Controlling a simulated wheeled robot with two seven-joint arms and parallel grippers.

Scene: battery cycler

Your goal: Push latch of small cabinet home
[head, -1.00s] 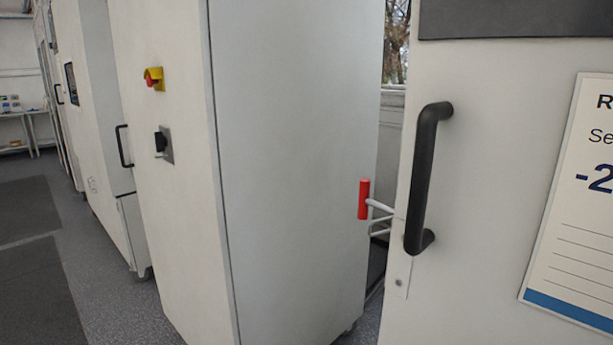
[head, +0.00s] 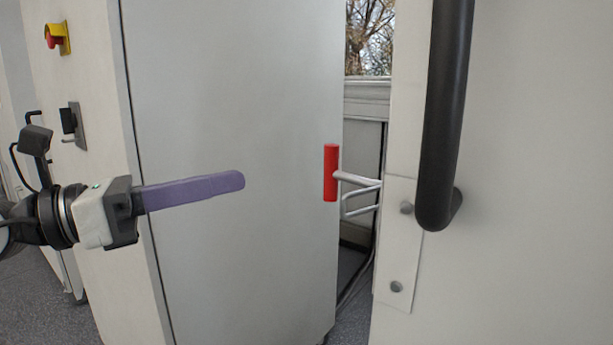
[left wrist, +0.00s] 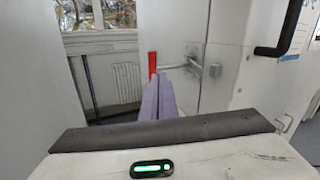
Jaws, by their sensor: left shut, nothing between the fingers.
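The latch is a red upright grip (head: 331,173) on a bent metal rod (head: 358,181). The rod comes out from a plate (head: 398,240) on the side edge of the right-hand cabinet (head: 540,150). My left gripper (head: 240,181) has long purple fingers, shut with nothing between them. It points right toward the red grip, with a clear gap between them in the head view. In the left wrist view the red grip (left wrist: 153,66) stands just beyond the purple fingertips (left wrist: 158,80); I cannot tell the distance there. My right gripper is not in view.
A black bar handle (head: 447,110) stands out from the right-hand cabinet's front. A narrow gap with a window (head: 370,38) lies between the cabinets.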

